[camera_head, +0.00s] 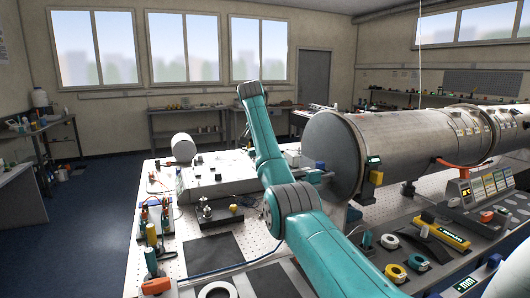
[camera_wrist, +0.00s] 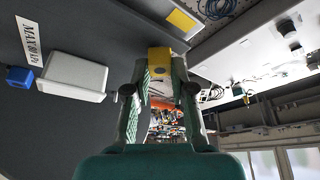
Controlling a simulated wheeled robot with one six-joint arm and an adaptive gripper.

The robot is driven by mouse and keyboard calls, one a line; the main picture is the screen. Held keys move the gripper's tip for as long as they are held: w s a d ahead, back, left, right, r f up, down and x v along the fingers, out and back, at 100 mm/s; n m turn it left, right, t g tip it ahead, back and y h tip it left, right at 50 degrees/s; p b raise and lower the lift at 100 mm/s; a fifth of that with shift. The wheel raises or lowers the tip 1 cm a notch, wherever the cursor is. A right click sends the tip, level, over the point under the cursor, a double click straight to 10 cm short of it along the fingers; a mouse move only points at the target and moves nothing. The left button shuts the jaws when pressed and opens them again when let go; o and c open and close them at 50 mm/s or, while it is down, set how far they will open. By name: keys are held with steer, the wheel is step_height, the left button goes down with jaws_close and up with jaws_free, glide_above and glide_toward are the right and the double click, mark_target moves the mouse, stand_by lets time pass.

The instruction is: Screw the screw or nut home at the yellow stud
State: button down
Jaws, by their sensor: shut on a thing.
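In the wrist view, my gripper (camera_wrist: 160,68) has its two fingers closed around a small yellow piece (camera_wrist: 160,56) at a dark grey face. The piece sits between the fingertips. I cannot tell whether it is the nut, a screw head or the marked stud itself, and no thread shows. In the head view, my teal arm reaches toward the flat end of the large metal pipe (camera_head: 331,150).
On the grey face are a white box (camera_wrist: 72,76), a blue block (camera_wrist: 19,77) and a "MAX 80 kPa" label (camera_wrist: 30,38). A yellow plate (camera_wrist: 182,20) lies near its edge. Tape rolls (camera_head: 390,241) lie right of my arm.

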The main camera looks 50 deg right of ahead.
steer(key=m, duration=0.2)
steer(key=m+g, duration=0.1)
steer(key=m, duration=0.1)
steer(key=shift+w+g, duration=0.1)
steer(key=shift+g, duration=0.2)
steer(key=shift+m, duration=0.4)
steer(key=c, duration=0.6)
jaws_free()
steer(key=shift+f+n, duration=0.1)
steer(key=shift+n, duration=0.3)
